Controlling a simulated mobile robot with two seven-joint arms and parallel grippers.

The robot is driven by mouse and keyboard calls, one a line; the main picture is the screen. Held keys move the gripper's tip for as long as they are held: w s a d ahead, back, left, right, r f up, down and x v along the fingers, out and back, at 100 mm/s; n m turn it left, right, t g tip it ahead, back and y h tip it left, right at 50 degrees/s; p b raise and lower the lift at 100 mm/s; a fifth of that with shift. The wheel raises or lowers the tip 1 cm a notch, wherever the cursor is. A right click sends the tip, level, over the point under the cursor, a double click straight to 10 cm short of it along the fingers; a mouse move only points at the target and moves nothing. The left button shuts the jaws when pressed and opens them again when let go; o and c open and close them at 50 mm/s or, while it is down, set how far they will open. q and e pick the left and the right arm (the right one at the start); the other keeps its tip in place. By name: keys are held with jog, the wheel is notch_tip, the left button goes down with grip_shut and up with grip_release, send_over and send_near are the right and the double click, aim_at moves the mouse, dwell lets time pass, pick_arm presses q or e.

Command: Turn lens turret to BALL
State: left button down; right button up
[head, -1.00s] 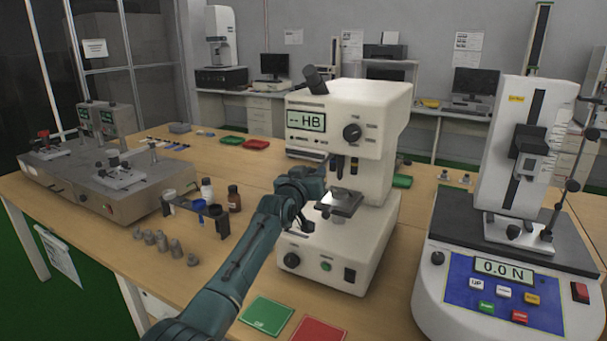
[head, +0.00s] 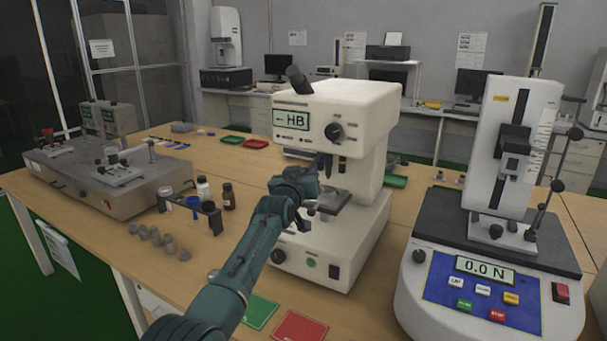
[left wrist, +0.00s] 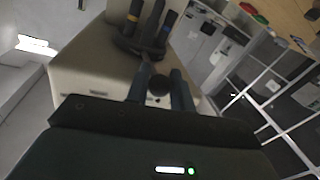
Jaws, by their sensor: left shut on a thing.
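The white hardness tester (head: 350,115) stands on the table in the head view, its display reading "-- HB". Its lens turret (left wrist: 143,45) shows in the left wrist view as a dark disc with several dark barrels, one with an orange band and one with a blue band. In the head view the turret (head: 341,166) is under the tester's head, partly hidden by my arm. My left gripper (left wrist: 158,92) is shut on a round black knob (left wrist: 158,84) beside the turret. The BALL marking is not legible. My right gripper is not in view.
A sample stage (head: 332,199) is just below the turret. A force tester (head: 500,220) stands to the right. Green (head: 258,311) and red (head: 300,326) mats lie in front.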

pick_arm(q)
jog(key=shift+r, duration=0.1)
jog(key=c, duration=1.3)
grip_release()
jog(key=shift+o, duration=0.2)
jog(key=shift+s, duration=0.1)
jog(key=v, duration=1.3)
